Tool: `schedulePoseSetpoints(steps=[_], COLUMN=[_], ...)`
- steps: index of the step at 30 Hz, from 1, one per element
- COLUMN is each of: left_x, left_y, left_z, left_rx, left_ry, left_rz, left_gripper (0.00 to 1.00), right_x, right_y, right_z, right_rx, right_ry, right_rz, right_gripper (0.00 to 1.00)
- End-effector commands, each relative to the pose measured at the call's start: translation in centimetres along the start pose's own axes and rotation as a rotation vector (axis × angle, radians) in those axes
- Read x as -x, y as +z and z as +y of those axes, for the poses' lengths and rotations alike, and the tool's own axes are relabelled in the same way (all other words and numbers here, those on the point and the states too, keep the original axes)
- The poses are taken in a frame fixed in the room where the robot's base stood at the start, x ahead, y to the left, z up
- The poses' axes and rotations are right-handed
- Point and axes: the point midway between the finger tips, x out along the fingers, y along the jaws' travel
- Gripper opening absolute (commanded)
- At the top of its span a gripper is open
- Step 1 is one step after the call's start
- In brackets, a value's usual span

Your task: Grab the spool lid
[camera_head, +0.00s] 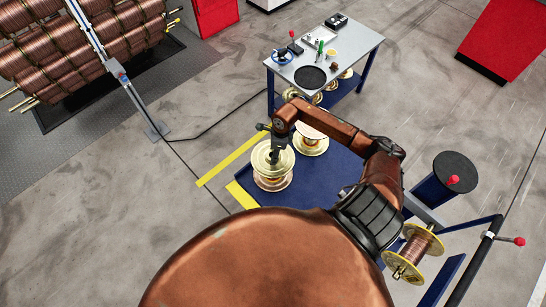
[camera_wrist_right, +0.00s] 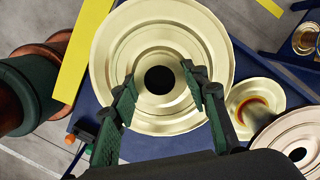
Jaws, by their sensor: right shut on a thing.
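The spool lid is a round pale-gold disc (camera_head: 262,160) with stepped rings; in the wrist view its face (camera_wrist_right: 205,40) surrounds a dark centre hole. It sits over a copper-wound spool (camera_head: 272,184) on the blue platform. My right gripper (camera_head: 277,158) comes down onto the lid from above. In the wrist view its two green-padded fingers (camera_wrist_right: 158,78) stand on either side of the centre hole, shut on the lid's raised middle. I cannot tell whether the lid touches the spool. My left gripper is in neither view.
Another gold spool (camera_head: 311,146) stands close to the right on the blue platform (camera_head: 342,165). A grey table (camera_head: 345,55) with tools and a black disc stands behind. A copper spool (camera_head: 418,248) hangs at the lower right. Yellow floor strips (camera_head: 232,160) lie left.

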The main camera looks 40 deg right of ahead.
Motion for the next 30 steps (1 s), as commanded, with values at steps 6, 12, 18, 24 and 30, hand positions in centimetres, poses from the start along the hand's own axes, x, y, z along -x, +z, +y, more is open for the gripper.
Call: schedulePoseSetpoints(steps=[6,12,18,24,30], left_x=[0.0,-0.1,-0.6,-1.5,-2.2], left_y=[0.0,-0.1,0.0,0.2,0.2], left_z=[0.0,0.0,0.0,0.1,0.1], left_rx=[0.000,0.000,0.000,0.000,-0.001], left_ry=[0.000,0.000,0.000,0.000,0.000], left_rz=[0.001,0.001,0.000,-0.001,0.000], left_gripper=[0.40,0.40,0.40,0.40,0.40], right_x=[0.1,0.2,1.4,4.6,8.7], right_y=[0.1,0.1,0.3,0.4,0.1], right_z=[-0.1,-0.1,-0.2,1.1,4.4], right_rx=[0.000,0.001,0.002,0.006,0.006], right_ry=[-0.002,-0.002,-0.006,-0.005,-0.005], right_rz=[-0.002,-0.002,-0.002,-0.001,0.000], right_gripper=[0.00,0.00,0.00,0.00,0.00])
